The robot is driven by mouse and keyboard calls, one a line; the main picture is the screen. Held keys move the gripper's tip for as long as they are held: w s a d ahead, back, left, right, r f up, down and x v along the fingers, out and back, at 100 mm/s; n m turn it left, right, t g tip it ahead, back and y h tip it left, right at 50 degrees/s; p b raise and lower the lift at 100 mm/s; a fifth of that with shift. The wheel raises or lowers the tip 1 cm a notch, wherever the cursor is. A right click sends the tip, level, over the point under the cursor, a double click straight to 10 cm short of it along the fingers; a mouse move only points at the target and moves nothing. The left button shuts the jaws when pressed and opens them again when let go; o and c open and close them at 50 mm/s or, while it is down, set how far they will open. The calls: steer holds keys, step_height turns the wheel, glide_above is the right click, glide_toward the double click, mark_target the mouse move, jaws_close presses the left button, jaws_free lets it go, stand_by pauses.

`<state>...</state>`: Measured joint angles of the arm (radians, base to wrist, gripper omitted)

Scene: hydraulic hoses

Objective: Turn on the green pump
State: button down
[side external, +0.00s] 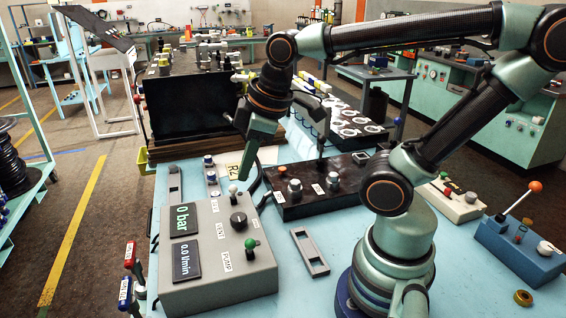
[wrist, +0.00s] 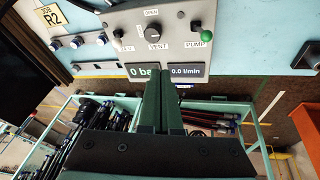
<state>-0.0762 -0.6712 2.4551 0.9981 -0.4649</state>
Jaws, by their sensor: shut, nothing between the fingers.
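The green pump switch (side external: 250,243) is a green-tipped toggle on the near right of a grey control box (side external: 205,287), beside the label PUMP. In the wrist view the green knob (wrist: 206,34) is at the upper right. The box displays (side external: 184,220) read 0 bar and 0.0 l/min. My gripper (side external: 244,178) is shut and empty, pointing down above the far end of the box, apart from the green switch. In the wrist view its fingers (wrist: 162,76) meet and end between the two displays.
A black vent knob (side external: 238,221) and a white-tipped toggle (side external: 233,188) share the box face. A dark box with knobs (side external: 310,200) stands to the right. A grey slotted plate (side external: 309,252) lies on the blue table. Red and blue handles (side external: 129,256) stand at the left edge.

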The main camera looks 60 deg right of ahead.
steer(key=s+a+n+g, duration=0.1)
steer(key=a+n+g, duration=0.1)
steer(key=n, duration=0.5)
steer(key=n+g+h, duration=0.1)
steer(key=n+g, duration=0.4)
steer(key=n, duration=1.5)
glide_above(250, 248)
steer(key=s, duration=0.3)
steer(key=shift+s+a+f, duration=0.1)
steer(key=shift+a+f, duration=0.15)
steer(key=shift+f, duration=0.2)
steer(key=shift+a+f, duration=0.2)
steer(key=shift+f, duration=0.25)
steer(key=shift+w+d+f, duration=0.2)
steer(key=shift+w+f, duration=0.1)
steer(key=shift+f, duration=1.25)
steer(key=shift+w+d+f, duration=0.15)
steer(key=shift+w+f, duration=0.15)
steer(key=shift+f, duration=1.25)
steer(key=shift+w+d+f, duration=0.2)
steer(key=shift+w+f, duration=0.1)
steer(key=shift+f, duration=1.25)
